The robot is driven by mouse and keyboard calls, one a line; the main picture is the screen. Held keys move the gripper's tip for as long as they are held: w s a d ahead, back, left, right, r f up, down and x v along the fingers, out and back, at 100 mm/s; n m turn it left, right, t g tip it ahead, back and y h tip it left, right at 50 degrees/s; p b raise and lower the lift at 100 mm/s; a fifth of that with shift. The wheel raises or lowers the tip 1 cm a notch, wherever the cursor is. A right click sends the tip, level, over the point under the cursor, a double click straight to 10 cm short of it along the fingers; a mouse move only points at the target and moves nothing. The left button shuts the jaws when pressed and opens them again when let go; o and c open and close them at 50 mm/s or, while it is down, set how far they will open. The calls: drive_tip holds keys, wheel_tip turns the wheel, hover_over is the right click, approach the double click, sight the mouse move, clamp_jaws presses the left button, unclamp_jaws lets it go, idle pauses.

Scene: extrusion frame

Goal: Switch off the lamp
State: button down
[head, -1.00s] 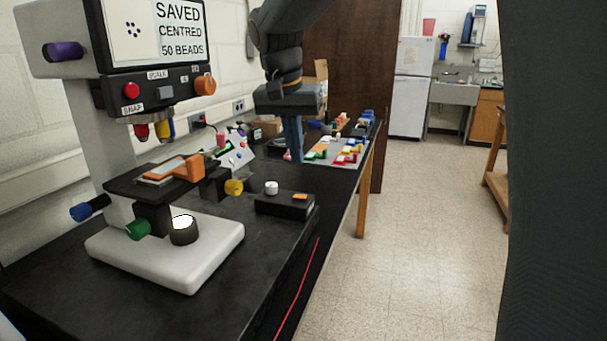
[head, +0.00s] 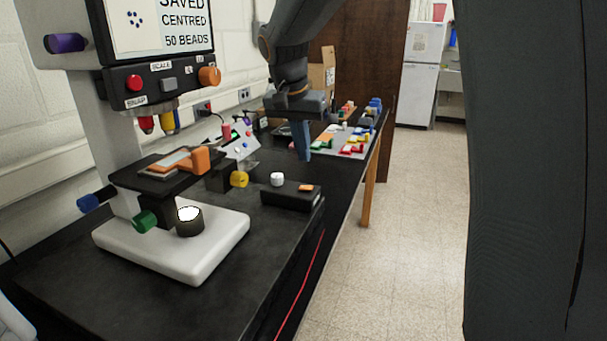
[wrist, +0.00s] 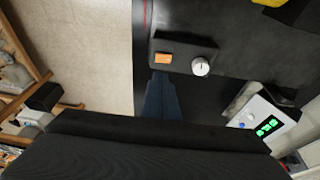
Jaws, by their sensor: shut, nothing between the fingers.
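The lamp (head: 189,221) on the white microscope foot glows white at its top. A low black box (head: 292,195) stands to its right on the bench, with a white knob (head: 277,179) and an orange switch (head: 306,188) on top. In the wrist view the orange switch (wrist: 163,58) and white knob (wrist: 200,66) show near the black box's edge. My gripper (head: 304,155) is shut and empty, pointing down beyond the box in the head view. In the wrist view its fingertips (wrist: 160,76) appear just short of the switch, apart from it; their height above it is unclear.
The microscope (head: 125,170) carries a stage, coloured knobs and a screen. A sloped white panel (head: 238,143) with a green display stands behind the box. Coloured blocks on a grey board (head: 335,143) lie farther along the bench. A red cable (head: 303,280) runs along the bench's front edge.

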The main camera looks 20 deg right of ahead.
sight(308, 187)
drive_tip(key=x, duration=0.2)
drive_tip(key=p+x, duration=0.1)
drive_tip(key=x, duration=0.2)
drive_tip(key=s+p+x, duration=0.1)
drive_tip(key=x, duration=0.1)
drive_tip(key=shift+a+f, duration=0.15)
drive_tip(key=shift+f, duration=0.35)
